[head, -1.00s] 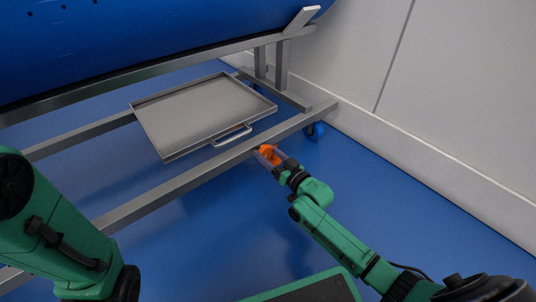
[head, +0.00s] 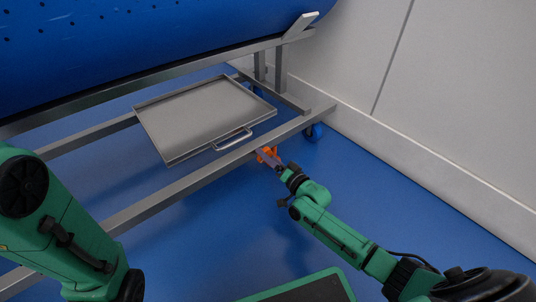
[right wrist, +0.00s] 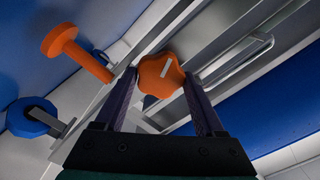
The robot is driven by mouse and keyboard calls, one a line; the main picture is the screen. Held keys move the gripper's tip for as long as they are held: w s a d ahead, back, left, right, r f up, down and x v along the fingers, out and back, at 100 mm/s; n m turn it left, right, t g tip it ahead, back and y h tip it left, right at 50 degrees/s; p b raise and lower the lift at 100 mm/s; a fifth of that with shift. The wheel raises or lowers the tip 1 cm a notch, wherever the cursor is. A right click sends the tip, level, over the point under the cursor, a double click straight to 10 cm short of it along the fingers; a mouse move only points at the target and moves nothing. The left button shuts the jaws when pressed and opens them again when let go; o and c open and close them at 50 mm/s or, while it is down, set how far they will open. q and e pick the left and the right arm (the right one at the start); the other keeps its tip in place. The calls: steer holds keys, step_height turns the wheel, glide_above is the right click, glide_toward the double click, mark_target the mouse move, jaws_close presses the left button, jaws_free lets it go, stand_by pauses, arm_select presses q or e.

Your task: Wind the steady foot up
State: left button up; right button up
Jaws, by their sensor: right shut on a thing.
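My right gripper (head: 267,157) is at the carrier's front lower rail, near its right end. It is shut on an orange lobed knob (right wrist: 160,74) with a pale bar mark on its face; the knob sits between the two fingers in the right wrist view. The steady foot (right wrist: 62,40), an orange disc on an orange stem, shows left of the fingers in that view, towards the blue floor. I cannot tell whether its disc touches the floor. In the head view the gripper mostly hides the orange parts. Only my left arm shows, not its gripper.
The steel carrier rail (head: 185,187) runs across in front of a shallow grey tray (head: 195,115) with a handle. A blue tub (head: 150,35) lies above. A blue castor (head: 314,132) stands near the pale wall (head: 430,120). The floor right of the rail is clear.

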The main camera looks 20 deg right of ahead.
steer(key=m, duration=0.4)
steer(key=m+b, duration=0.1)
steer(key=m, duration=0.8)
steer(key=shift+f, duration=0.3)
stand_by(0.3)
steer(key=o, duration=1.3)
steer(key=shift+o, duration=0.2)
steer(key=p+v, duration=0.5)
steer(key=v, duration=0.9)
steer(key=shift+s, duration=0.3)
